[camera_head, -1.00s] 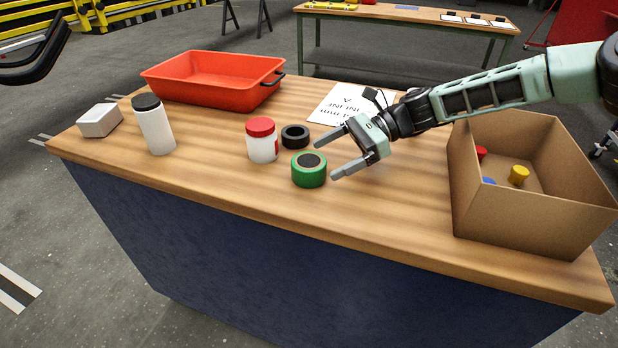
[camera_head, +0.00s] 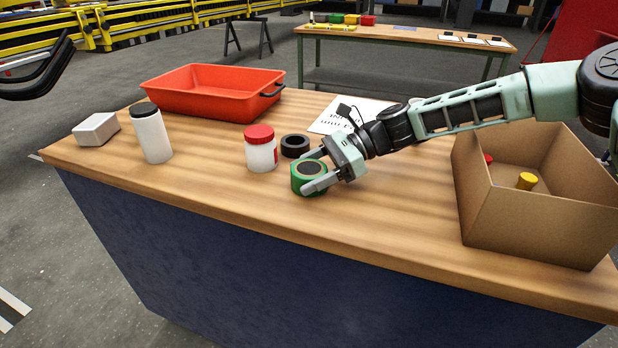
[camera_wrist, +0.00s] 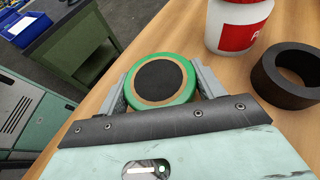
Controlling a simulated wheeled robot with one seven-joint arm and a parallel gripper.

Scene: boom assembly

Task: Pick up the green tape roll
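The green tape roll (camera_head: 301,184) has a dark top with a tan ring and rests on the wooden table (camera_head: 230,205). My gripper (camera_head: 305,172) is low over the table, with one finger on the far side of the roll and one on the near side. In the wrist view the green tape roll (camera_wrist: 160,82) sits between the two fingers of my gripper (camera_wrist: 160,80). The fingers are spread about as wide as the roll. Any small gap, or contact, is too fine to tell.
A black ring (camera_head: 294,146) lies just behind the roll. A red-lidded jar (camera_head: 261,155) stands to its left. A black-lidded bottle (camera_head: 153,140), a light box (camera_head: 96,129) and a red bin (camera_head: 205,100) are farther left. A cardboard box (camera_head: 520,220) stands right.

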